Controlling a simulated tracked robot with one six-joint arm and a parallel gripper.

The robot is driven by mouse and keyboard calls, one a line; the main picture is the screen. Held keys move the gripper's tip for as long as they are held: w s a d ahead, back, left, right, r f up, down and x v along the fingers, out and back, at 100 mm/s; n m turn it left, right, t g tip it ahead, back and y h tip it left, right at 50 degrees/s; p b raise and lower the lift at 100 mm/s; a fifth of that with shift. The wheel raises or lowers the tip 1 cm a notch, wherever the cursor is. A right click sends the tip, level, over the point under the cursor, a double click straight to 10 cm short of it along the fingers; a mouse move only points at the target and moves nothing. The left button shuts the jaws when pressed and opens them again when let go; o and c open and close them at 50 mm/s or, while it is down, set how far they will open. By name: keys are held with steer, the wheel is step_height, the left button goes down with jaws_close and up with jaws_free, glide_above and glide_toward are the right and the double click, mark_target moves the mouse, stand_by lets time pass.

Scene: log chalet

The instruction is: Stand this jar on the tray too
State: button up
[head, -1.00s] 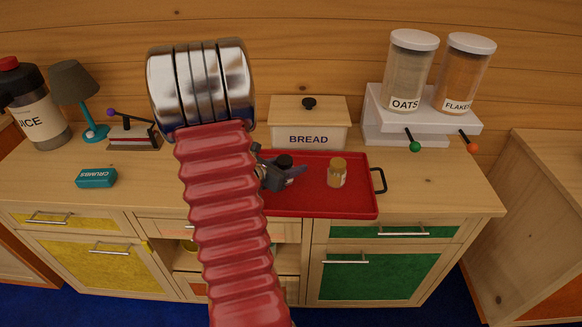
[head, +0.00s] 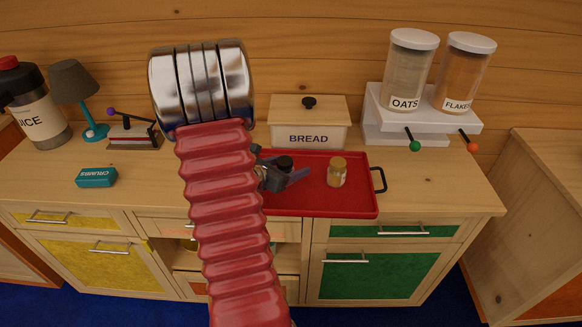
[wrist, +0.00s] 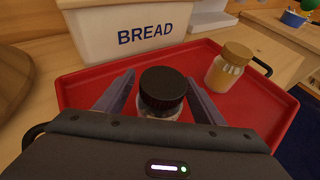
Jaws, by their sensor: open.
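A jar with a black lid (wrist: 162,90) stands upright on the red tray (wrist: 262,122), between the spread fingers of my gripper (wrist: 160,98). The fingers lie on either side of it with a small gap. In the head view the black lid (head: 284,163) shows just beside my gripper (head: 290,177), and the jar's body is mostly hidden. A second jar with a tan lid and yellowish contents (head: 337,173) stands on the right part of the tray (head: 315,204). It also shows in the wrist view (wrist: 226,72).
A bread box (head: 308,124) stands behind the tray. A white stand (head: 425,122) with oats (head: 408,70) and flakes (head: 464,75) canisters is at the back right. A teal box (head: 96,178) and a lamp (head: 76,90) are at the left. The counter right of the tray is clear.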

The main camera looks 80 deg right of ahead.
steer(key=shift+r, duration=0.1)
steer(key=v, duration=1.2)
stand_by(0.7)
steer(key=shift+w+a+r, duration=0.1)
steer(key=shift+w+a, duration=0.05)
steer(key=shift+a, duration=0.05)
steer(key=w+a+r+m+t+y, duration=0.4)
steer(key=a, duration=1.1)
steer(key=w+a+r+m+t+y, duration=0.3)
steer(key=w+a+r+m+y, duration=0.1)
steer(key=a, duration=1.1)
steer(key=w+a+r+m+t+y, duration=0.4)
steer(key=w+a, duration=0.1)
steer(key=a, duration=1)
steer(key=shift+a+r+m+t, duration=0.15)
steer(key=shift+a+m+t, duration=0.15)
steer(key=shift+a, duration=0.05)
